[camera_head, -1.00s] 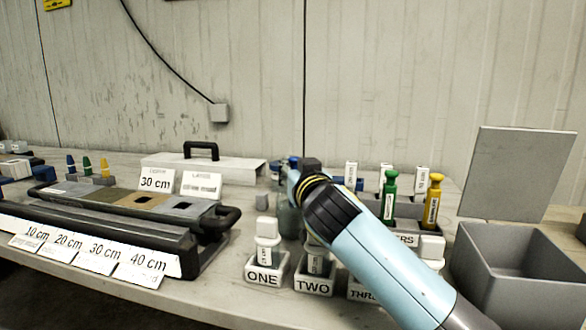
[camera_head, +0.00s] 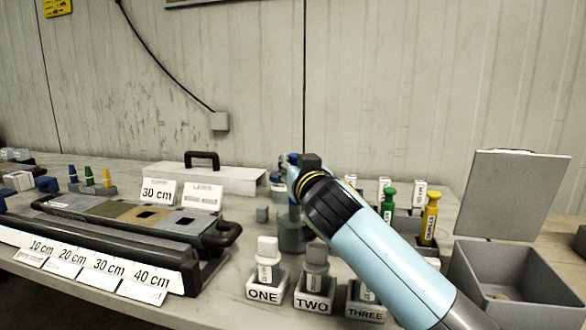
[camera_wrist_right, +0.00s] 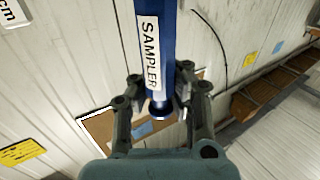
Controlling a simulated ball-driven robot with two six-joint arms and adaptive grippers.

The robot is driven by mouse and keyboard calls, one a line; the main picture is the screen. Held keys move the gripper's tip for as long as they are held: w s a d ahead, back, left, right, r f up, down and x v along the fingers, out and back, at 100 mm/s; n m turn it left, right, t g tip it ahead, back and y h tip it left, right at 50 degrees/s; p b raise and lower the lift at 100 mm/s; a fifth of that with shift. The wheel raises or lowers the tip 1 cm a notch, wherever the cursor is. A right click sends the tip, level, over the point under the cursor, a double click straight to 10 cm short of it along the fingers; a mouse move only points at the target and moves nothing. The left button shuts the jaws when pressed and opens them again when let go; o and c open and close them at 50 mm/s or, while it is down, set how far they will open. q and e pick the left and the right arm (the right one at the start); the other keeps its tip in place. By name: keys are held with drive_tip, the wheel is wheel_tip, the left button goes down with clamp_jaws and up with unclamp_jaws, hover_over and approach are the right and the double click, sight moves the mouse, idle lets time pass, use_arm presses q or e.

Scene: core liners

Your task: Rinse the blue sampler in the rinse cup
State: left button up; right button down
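My right gripper (camera_wrist_right: 155,100) is shut on the blue sampler (camera_wrist_right: 160,35), a blue shaft with a white SAMPLER label and a round blue end between the fingers. In the head view my right gripper (camera_head: 300,172) is seen from behind, with only bits of blue beside it; my arm hides most of the sampler. A grey, translucent cup-like vessel (camera_head: 291,234), apparently the rinse cup, stands on the table just below the gripper. I cannot tell whether the sampler's tip is inside it. My left gripper is not in view.
Green (camera_head: 388,206) and yellow (camera_head: 430,218) samplers stand in a rack right of my arm. Holders marked ONE (camera_head: 263,295), TWO (camera_head: 314,304) and THREE hold capped vials in front. A grey open bin (camera_head: 478,290) is at right, a core tray (camera_head: 120,238) at left.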

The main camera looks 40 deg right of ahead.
drive_tip(key=shift+r+p, duration=2.05)
drive_tip(key=shift+r, duration=0.75)
drive_tip(key=shift+f, duration=0.1)
